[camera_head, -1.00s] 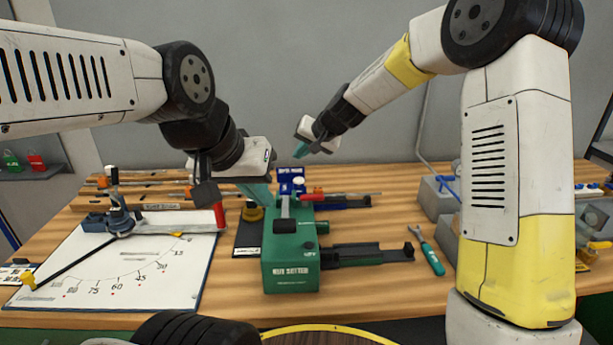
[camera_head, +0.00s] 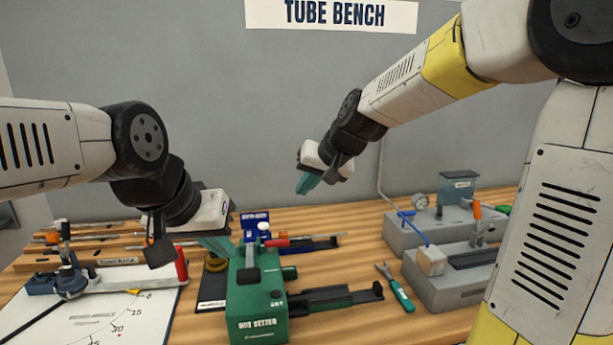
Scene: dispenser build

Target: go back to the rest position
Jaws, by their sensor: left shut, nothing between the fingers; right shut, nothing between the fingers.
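My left gripper (camera_head: 217,243) has teal fingers and hangs low over the bench, just behind and left of the green nut setter box (camera_head: 257,300). Its fingers are shut and hold nothing. Whether the fingertips touch anything behind the box is hard to tell. My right gripper (camera_head: 307,184) is raised in front of the grey wall, above the back of the bench. Its teal fingers are shut and empty, pointing down and left.
A white angle board (camera_head: 95,315) with a red-handled bender (camera_head: 180,264) lies at left. A teal-handled wrench (camera_head: 399,291) lies right of the box. Grey blocks (camera_head: 440,290) with a gauge (camera_head: 420,201) stand at right. The air around my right gripper is clear.

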